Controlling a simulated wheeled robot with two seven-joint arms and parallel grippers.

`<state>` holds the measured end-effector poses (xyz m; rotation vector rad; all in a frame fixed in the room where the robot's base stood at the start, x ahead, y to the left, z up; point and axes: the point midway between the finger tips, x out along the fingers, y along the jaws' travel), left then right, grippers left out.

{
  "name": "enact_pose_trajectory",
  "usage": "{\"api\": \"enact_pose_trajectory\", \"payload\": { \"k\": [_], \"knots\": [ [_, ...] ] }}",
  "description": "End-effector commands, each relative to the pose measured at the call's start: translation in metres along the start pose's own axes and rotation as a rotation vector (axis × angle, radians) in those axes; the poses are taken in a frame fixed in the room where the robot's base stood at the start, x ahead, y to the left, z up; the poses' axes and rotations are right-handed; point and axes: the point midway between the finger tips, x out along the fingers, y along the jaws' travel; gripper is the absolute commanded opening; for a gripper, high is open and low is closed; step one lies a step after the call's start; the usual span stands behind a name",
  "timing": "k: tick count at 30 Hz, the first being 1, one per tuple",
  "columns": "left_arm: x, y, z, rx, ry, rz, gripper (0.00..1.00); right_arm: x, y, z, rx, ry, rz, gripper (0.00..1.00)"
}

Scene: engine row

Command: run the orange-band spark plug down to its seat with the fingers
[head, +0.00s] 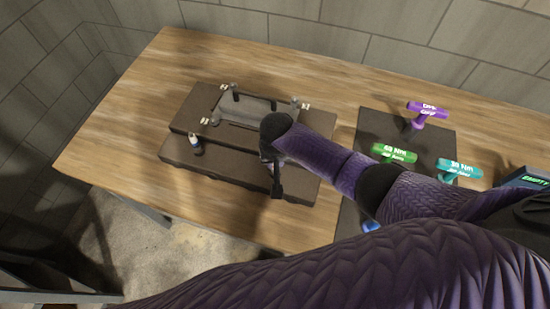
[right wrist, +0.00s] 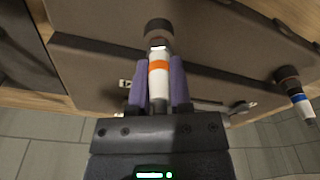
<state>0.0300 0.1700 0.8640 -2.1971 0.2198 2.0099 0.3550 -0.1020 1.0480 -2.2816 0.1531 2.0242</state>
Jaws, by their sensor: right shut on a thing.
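The orange-band spark plug (right wrist: 158,66) shows in the right wrist view, white with an orange ring. My right gripper (right wrist: 160,92) is shut on its white body, with a purple finger on each side. The plug's far end meets a dark round part (right wrist: 158,28); I cannot tell how deep the plug sits in it. In the head view my right gripper (head: 276,186) is over the right front of the dark stepped block (head: 225,176), and my arm hides the plug there. My left gripper is not in view.
A blue-band plug (head: 195,142) stands at the block's left; it also shows in the right wrist view (right wrist: 298,98). A grey part (head: 250,108) with dark posts sits behind. Purple (head: 428,108), green (head: 394,153) and teal (head: 460,168) T-handles stand right. Bare wood lies left.

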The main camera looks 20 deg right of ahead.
Motion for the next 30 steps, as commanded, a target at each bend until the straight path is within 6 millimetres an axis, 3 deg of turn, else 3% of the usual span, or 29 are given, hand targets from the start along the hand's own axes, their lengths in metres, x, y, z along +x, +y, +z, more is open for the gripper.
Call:
{"api": "enact_pose_trajectory", "payload": {
  "k": [1,2,7,16,24,30],
  "knots": [
    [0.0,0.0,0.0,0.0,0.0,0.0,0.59,0.0,0.0,0.0,-0.001,0.0,0.001,0.0],
    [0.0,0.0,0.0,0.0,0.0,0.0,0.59,0.0,0.0,0.0,-0.001,0.0,0.001,0.29],
    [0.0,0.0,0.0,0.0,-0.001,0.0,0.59,0.0,0.0,0.0,-0.002,0.0,0.0,0.65],
    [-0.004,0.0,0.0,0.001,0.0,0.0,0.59,-0.006,0.0,-0.001,-0.003,0.001,-0.002,0.66],
    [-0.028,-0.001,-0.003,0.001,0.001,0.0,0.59,-0.068,0.0,-0.001,-0.003,0.003,-0.003,0.66],
    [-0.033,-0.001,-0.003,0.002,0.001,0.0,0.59,-0.096,0.0,-0.001,0.001,0.001,-0.002,0.67]
  ]
}}
